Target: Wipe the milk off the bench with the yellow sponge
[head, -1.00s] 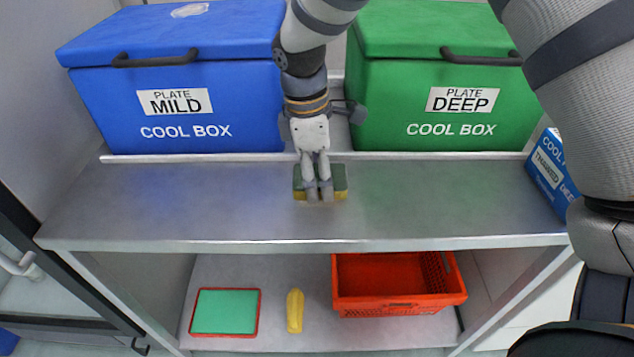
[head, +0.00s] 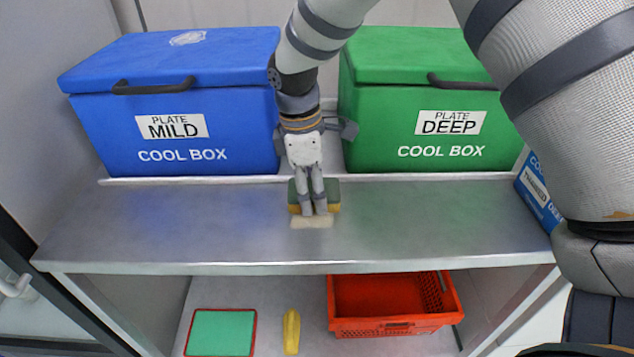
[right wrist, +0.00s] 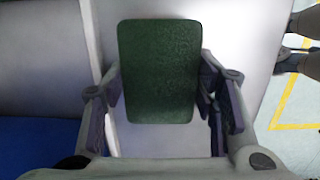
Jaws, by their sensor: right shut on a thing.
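The yellow sponge has a dark green top. In the head view its yellow lower layer (head: 295,209) shows at mid-bench; in the right wrist view its green face (right wrist: 159,70) fills the centre. My right gripper (head: 314,210) points down and is shut on it, with a finger on each side. A small pale cream patch, seemingly the milk (head: 312,222), lies on the grey metal bench (head: 180,225) just in front of the sponge. The fingers and sponge hide whatever is beneath them; contact with the bench is unclear. My left gripper is not in view.
A blue cool box (head: 185,110) and a green cool box (head: 445,120) stand behind the bench top. A blue carton (head: 537,195) is at the right end. A green tray (head: 222,332), a yellow object (head: 291,331) and an orange tote (head: 390,327) are below. The bench left of the gripper is clear.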

